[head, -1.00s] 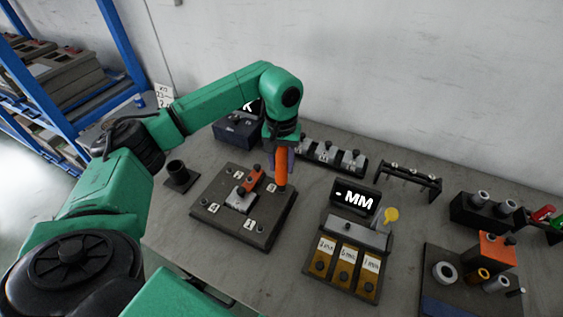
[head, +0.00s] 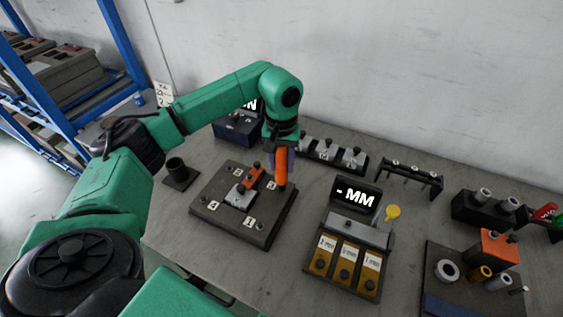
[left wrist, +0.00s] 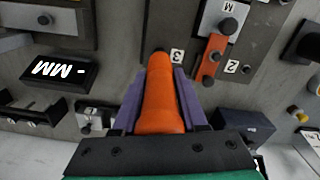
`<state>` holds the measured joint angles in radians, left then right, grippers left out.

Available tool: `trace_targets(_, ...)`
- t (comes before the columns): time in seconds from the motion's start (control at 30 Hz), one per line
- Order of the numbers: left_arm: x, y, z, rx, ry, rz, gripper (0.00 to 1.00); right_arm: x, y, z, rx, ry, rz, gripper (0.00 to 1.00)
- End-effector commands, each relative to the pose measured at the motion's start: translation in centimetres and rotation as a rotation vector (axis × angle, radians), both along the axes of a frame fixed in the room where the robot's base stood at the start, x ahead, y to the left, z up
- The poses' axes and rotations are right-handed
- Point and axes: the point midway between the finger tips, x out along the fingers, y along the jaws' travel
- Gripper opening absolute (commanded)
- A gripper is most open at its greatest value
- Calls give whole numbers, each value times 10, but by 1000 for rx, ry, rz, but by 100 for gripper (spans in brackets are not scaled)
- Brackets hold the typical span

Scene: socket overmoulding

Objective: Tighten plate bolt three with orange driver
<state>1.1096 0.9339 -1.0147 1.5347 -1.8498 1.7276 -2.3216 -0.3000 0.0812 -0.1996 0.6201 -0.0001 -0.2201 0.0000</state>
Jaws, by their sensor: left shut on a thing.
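My left gripper (head: 281,150) is shut on the orange driver (head: 281,170) and holds it upright, pointing down. The driver's lower end is over the right rear part of the dark square plate (head: 230,223), beside the label 3 (head: 272,184). The driver also shows between the purple fingers in the left wrist view (left wrist: 160,100). Plate bolt three is hidden under the driver, and I cannot tell whether the tip touches it. A grey and orange clamped piece (head: 253,177) sits in the middle of the plate. My right gripper is not in view.
A gauge box with a "- MM" display (head: 357,196) and several labelled slots stands right of the plate. A black cup (head: 177,170) stands left. A dark display box (head: 238,127) and a rack (head: 333,155) are behind. A tray (head: 455,285) lies far right.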

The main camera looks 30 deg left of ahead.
Motion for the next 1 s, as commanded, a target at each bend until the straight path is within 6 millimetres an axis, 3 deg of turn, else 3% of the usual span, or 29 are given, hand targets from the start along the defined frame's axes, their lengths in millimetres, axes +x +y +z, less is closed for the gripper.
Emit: trace_targets(1.0, -2, 0, -8, 1, 9, -2, 0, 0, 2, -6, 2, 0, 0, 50)
